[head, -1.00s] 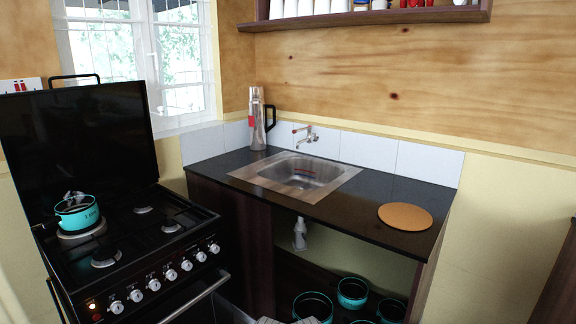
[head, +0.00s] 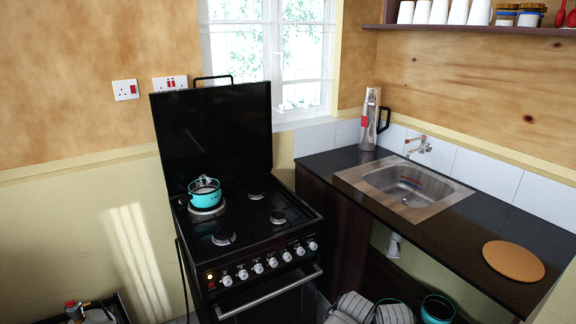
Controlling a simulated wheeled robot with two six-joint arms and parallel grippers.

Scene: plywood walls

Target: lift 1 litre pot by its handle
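A turquoise pot (head: 205,199) with a dark rim stands upright on the rear left burner of the black stove (head: 228,251). Small dark markings show on its side, too small to read here. Something pale shows at its open top, and I cannot make out its handle clearly. Another turquoise pot (head: 436,312) sits low under the counter, partly cut off by the bottom edge. Neither of my grippers is in view, and nothing touches the pot on the stove.
The stove's raised black lid (head: 212,128) stands behind the pot. The other burners are empty. To the right, the dark counter (head: 450,232) holds a sink (head: 404,190), a steel flask (head: 370,118) and a round cork mat (head: 513,261). Grey striped items (head: 352,308) lie low in front.

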